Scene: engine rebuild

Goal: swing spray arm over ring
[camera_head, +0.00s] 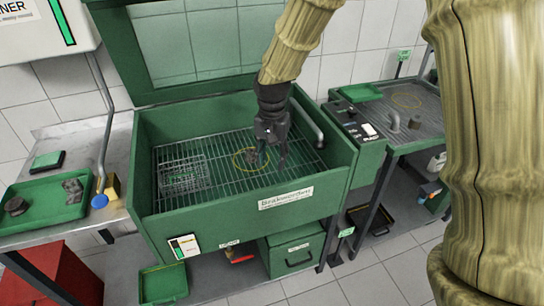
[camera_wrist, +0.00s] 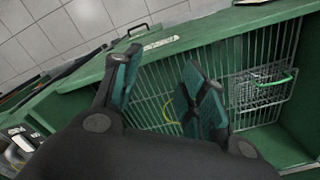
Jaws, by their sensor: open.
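A thin yellow ring (camera_head: 236,164) lies on the wire grid in the green wash basin (camera_head: 230,211); part of it shows between my fingers in the wrist view (camera_wrist: 168,108). A grey bent pipe (camera_head: 308,122), which looks like the spray arm, stands at the basin's right end, to the right of my gripper. My gripper (camera_head: 271,160) is open and empty, pointing down over the basin by the ring's right side. Its fingers (camera_wrist: 163,88) are spread in the wrist view, where I cannot make out the pipe. I cannot tell its exact height above the grid.
A wire basket (camera_head: 184,178) sits on the grid left of the ring. The raised green lid (camera_head: 117,55) stands behind the basin. A bench with a green tray (camera_head: 40,218) is at left; another worktop (camera_head: 425,110) is at right. The basin walls stand around the grid.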

